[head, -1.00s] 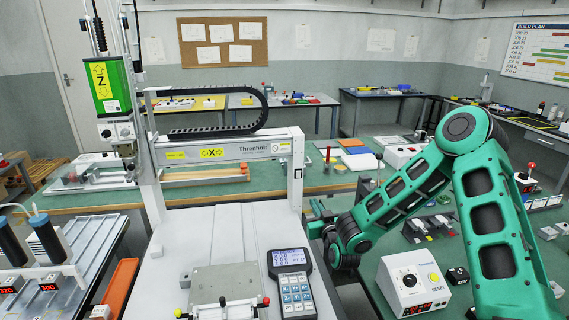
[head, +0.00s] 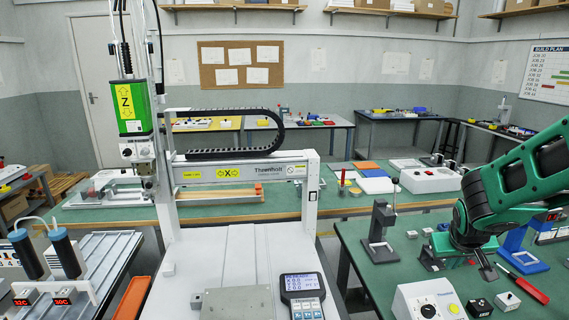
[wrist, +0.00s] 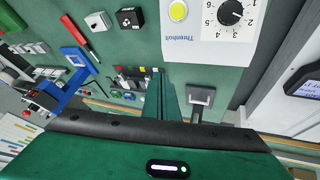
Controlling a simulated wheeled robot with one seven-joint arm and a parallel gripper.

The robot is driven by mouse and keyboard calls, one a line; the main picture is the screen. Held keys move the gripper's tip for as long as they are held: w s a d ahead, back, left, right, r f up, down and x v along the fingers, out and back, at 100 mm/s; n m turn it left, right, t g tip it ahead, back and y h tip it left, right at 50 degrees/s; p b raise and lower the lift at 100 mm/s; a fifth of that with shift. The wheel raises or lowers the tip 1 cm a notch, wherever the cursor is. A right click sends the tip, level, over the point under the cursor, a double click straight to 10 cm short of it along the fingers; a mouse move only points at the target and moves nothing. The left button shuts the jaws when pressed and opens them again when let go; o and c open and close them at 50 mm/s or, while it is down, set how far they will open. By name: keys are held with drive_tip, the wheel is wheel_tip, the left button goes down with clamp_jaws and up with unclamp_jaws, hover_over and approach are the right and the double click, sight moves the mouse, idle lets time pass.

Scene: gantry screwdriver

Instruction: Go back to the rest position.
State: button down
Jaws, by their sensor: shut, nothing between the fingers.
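My green arm reaches in from the right edge of the head view. My gripper (head: 487,270) points down over the green bench at right, near a small dark holder with small parts. In the wrist view its shut fingers (wrist: 162,92) show as a narrow dark green shape, with nothing held. The gantry screwdriver (head: 133,105) stands at left, its green Z unit raised on the column. Its handheld controller (head: 301,285) lies on the machine's pale bed.
Near my gripper are a white control box with a dial (head: 428,302), a red screwdriver (head: 523,286), a blue stand (head: 520,255) and a dark grey stand (head: 380,232). A gap of floor separates the green bench from the gantry machine.

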drive_tip(key=s+a+r+m+g+y, duration=0.1)
drive_tip(key=s+r+m+g+y, duration=0.1)
drive_tip(key=s, duration=1.2)
drive_tip(key=s+a+r+m+g+y, duration=0.1)
drive_tip(key=s+r+m+g, duration=0.1)
drive_tip(key=s, duration=1.1)
drive_tip(key=shift+s+r+m+g+y, duration=0.4)
drive_tip(key=shift+r+g, duration=0.2)
drive_tip(key=shift+g, duration=0.1)
drive_tip(key=shift+a, duration=0.1)
